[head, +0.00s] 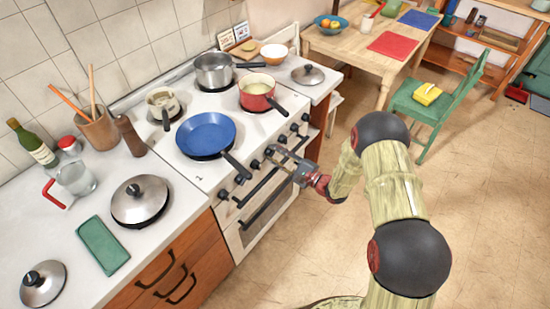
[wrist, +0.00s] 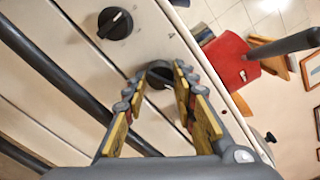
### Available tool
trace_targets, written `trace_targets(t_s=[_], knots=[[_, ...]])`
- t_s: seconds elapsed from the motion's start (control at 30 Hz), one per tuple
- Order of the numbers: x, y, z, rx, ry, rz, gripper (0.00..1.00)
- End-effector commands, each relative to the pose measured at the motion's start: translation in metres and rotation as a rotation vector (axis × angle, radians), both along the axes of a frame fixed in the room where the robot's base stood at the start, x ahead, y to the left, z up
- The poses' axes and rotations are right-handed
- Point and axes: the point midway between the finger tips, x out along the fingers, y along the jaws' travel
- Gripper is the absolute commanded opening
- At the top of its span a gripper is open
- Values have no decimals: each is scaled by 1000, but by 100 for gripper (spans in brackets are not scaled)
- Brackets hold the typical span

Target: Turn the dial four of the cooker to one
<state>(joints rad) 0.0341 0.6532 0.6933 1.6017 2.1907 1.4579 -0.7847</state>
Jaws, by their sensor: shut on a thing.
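The white cooker (head: 200,170) has a row of several black dials along its front panel. My gripper (head: 273,154) is at the middle of this row in the head view. In the wrist view my gripper (wrist: 160,72) has its two yellow-padded fingers on either side of a dark dial (wrist: 158,78), shut on it. The fingers hide part of this dial, and I cannot read its number or setting. Another black dial (wrist: 115,22) with a pale pointer mark stands free beside it.
Dark oven handle bars (wrist: 50,70) run close beside the fingers. The blue pan's handle (head: 235,165) reaches over the cooker's front edge near my gripper. The red saucepan (head: 257,90) has its handle toward the front too. Open floor (head: 310,225) lies before the cooker.

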Motion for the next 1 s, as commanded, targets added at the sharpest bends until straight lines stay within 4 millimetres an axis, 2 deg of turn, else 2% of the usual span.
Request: trace_targets(t_s=[0.3, 0.77, 0.8, 1.0], knots=[[0, 0, 0, -58, -75, 0, 2], [0, 0, 1, -65, -84, 0, 2], [0, 0, 1, -65, -84, 0, 28], [0, 0, 0, -65, -84, 0, 40]])
